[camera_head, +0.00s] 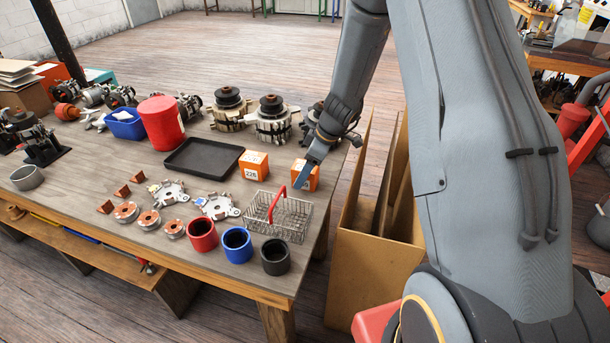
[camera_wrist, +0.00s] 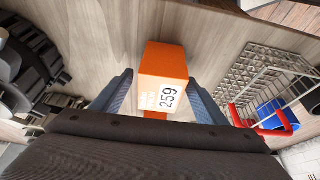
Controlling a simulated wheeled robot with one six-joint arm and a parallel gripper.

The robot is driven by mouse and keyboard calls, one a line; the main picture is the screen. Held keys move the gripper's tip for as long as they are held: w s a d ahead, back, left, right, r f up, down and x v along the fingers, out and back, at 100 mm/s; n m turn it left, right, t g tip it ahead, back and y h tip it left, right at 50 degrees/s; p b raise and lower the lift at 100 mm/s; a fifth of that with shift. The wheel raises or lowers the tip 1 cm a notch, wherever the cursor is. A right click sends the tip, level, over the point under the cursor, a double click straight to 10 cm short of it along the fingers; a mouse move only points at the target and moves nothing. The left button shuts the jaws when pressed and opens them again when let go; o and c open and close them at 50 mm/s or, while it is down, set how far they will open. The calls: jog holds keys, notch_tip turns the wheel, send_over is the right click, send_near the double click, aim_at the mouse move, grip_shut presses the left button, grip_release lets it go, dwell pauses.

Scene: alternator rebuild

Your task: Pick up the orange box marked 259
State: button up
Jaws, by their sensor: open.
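The orange box marked 259 (camera_wrist: 165,68) stands on the wooden table in the wrist view, its white label facing my gripper. In the head view the same box (camera_head: 312,178) is partly hidden behind a blue-grey finger. My gripper (camera_wrist: 160,85) is open, with one finger on each side of the box in the wrist view. Both fingers reach along the lower part of the box as seen there. I cannot tell whether either finger touches it. No hold on the box is visible.
A second orange box marked 226 (camera_head: 254,165) stands to the left. A wire basket with a red handle (camera_head: 278,216) is in front, also in the wrist view (camera_wrist: 265,80). A black tray (camera_head: 203,158) and alternators (camera_head: 272,122) are nearby. A large cardboard box (camera_head: 372,255) stands beside the table.

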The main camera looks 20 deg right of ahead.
jog(key=c, duration=1.2)
jog(key=shift+r, duration=0.1)
jog(key=shift+c, duration=0.2)
